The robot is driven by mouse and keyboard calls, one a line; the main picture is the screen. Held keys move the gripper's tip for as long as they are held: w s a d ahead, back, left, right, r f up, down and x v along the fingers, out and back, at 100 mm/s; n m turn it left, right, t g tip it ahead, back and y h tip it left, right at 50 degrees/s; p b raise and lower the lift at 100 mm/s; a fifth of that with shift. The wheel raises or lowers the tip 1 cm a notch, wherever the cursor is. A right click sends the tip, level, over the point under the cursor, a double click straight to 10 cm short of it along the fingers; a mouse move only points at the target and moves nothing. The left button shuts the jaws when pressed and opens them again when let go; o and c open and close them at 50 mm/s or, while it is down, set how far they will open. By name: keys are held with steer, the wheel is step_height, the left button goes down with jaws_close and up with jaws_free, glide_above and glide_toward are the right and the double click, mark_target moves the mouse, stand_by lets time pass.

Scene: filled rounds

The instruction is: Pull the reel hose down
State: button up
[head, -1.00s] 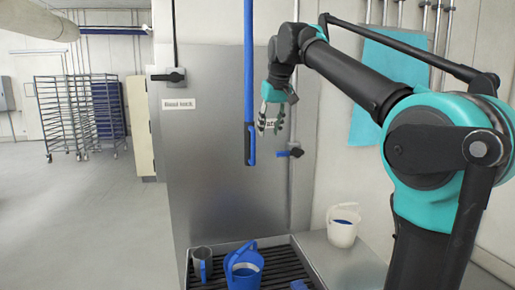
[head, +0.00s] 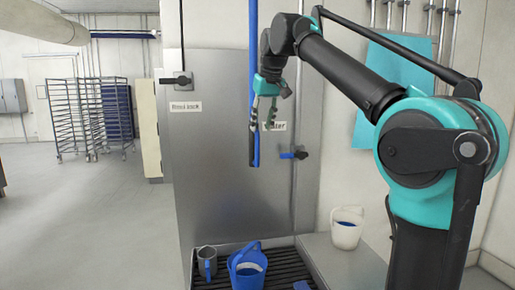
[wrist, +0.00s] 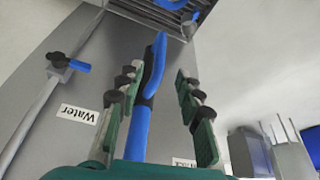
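The blue reel hose (head: 253,60) hangs straight down in front of the steel panel, with a dark and blue nozzle at its lower end (head: 256,150). My gripper (head: 263,125) is beside the lower part of the hose, fingers pointing down. In the wrist view my gripper (wrist: 156,82) is open, and the hose (wrist: 140,125) shows between its two fingers, closer to the left one. No finger clearly presses on it. I cannot tell how deep between the fingers the hose lies.
A blue bucket (head: 247,266) and a grey jug (head: 207,260) stand on the grate below. A white bucket (head: 346,228) is on the ledge at right. A blue-handled valve (head: 300,154) sits on a pipe beside the hose.

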mark_target(258, 142)
steer(key=x, duration=0.9)
steer(key=shift+w+f, duration=0.1)
steer(key=shift+f, duration=0.3)
jaws_close()
